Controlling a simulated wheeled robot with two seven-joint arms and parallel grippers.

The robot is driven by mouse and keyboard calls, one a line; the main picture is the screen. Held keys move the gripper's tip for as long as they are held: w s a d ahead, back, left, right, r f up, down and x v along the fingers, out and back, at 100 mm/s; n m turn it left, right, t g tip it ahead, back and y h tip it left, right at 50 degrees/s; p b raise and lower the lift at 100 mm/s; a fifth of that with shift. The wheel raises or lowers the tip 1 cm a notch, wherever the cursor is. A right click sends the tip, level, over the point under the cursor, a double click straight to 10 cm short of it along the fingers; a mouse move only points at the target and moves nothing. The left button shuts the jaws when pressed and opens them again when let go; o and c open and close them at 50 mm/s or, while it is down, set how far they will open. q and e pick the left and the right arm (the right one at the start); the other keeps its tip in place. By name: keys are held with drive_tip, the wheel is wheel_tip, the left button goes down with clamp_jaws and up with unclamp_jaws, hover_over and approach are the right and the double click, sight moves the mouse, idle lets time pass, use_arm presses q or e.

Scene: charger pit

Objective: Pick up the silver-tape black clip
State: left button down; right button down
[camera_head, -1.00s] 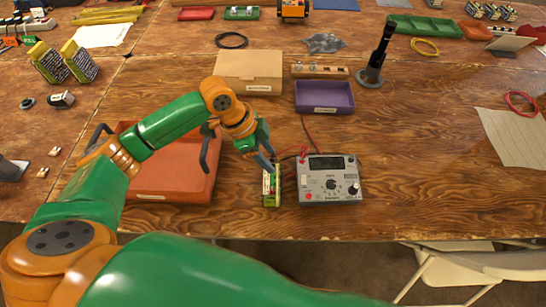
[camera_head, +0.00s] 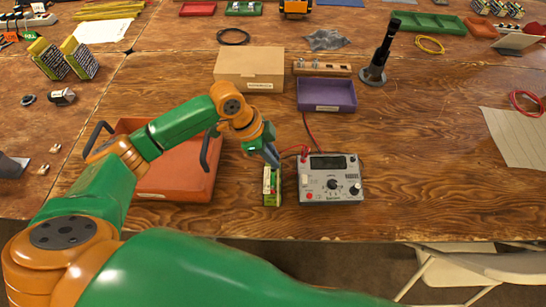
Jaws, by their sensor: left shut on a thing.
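My left gripper (camera_head: 272,160) is just above the top end of a small green and yellow block (camera_head: 272,187), left of the grey meter (camera_head: 331,180). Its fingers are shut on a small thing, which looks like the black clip. The fingers hide most of it, and silver tape cannot be made out. Whether the clip touches the block cannot be told. My right gripper is not in view.
An orange tray with black handles (camera_head: 165,187) lies under my left arm. A cardboard box (camera_head: 248,68), a purple bin (camera_head: 326,94) and a black stand (camera_head: 374,65) are behind. The table right of the meter is clear up to a paper sheet (camera_head: 515,135).

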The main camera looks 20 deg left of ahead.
use_arm(q)
wheel_tip(320, 180, up, 3)
drive_tip(key=shift+s+f, duration=0.1)
drive_tip(key=shift+s, duration=0.05)
drive_tip(key=s+d+r+b, duration=0.2)
drive_tip(key=s+d+r, duration=0.3)
drive_tip(key=s+r, duration=0.4)
drive_tip(key=s, duration=0.3)
drive_tip(key=shift+s+r+b, duration=0.3)
drive_tip(key=shift+s+b, duration=0.05)
drive_tip(key=shift+s, duration=0.05)
drive_tip(key=shift+a, duration=0.1)
